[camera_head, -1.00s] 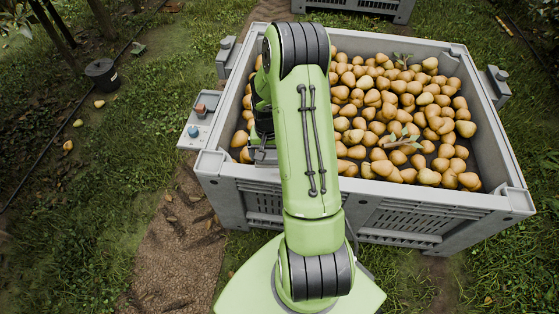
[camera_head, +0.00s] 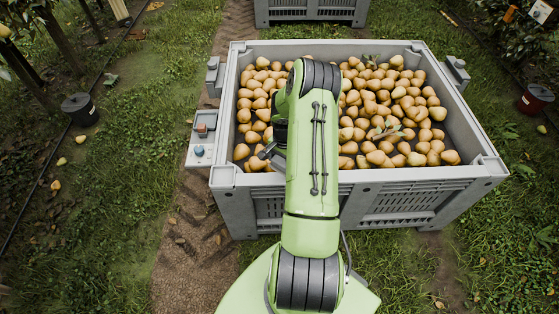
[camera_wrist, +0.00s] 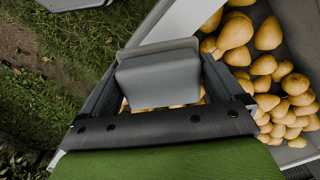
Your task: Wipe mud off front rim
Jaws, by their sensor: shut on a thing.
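The grey crate full of pears has its front rim (camera_head: 400,175) along the near side. In the wrist view a pale strip of crate rim (camera_wrist: 183,25) runs behind the held pad. My gripper (camera_wrist: 158,78) is shut on a grey block-like pad (camera_wrist: 160,72), which sits between its two fingers. In the head view my arm hides most of the gripper, near the left part of the front rim. I cannot tell whether the pad touches the rim. No mud can be made out on the visible rim; part of it is hidden behind my arm.
Pears (camera_head: 385,105) fill the crate. A small side tray (camera_head: 199,158) with a reddish block and a blue round thing is fixed at the crate's left. A black pot (camera_head: 80,108) stands on the grass at left, a reddish pot (camera_head: 535,98) at right. Another crate (camera_head: 310,12) stands behind.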

